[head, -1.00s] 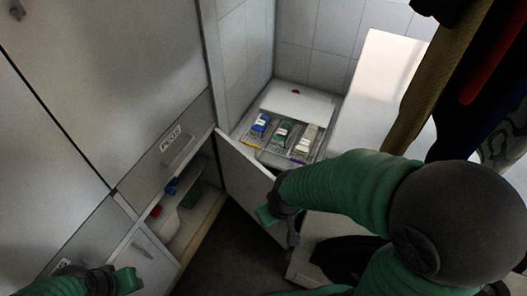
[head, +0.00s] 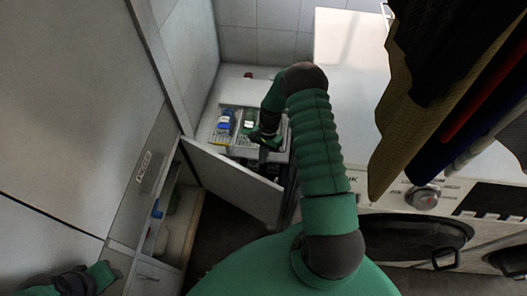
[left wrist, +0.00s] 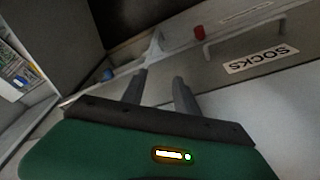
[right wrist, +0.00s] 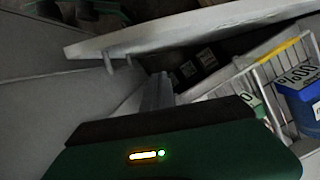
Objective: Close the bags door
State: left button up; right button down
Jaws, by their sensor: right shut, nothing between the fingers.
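The open cabinet door (head: 230,178) is a white panel hinged at the left and standing out from the cabinet. Its name label is not readable. In the right wrist view, a pale panel (right wrist: 190,28) that looks like this door crosses the top, with a grey handle. My right gripper (head: 268,143) is on the far side of the door, near its free end; contact cannot be told. Its fingers (right wrist: 157,88) are shut with nothing between them. My left gripper (head: 100,278) is at the lower left. Its fingers (left wrist: 158,88) are apart and empty, near a drawer labelled SOCKS (left wrist: 262,58).
A wire basket (head: 228,141) with blue and green boxes sits behind the door. A white washing machine (head: 345,60) stands right, and hanging clothes (head: 430,90) fill the upper right. Cabinet shelves (head: 165,215) are open at the left. Dark floor (head: 215,230) lies below the door.

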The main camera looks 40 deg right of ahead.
jog(key=a+f, duration=0.1)
jog(key=s+a+f, duration=0.1)
jog(key=a, duration=0.1)
jog(key=a+f, duration=0.1)
jog(key=shift+s+a+f, duration=0.25)
jog(key=shift+f, duration=0.05)
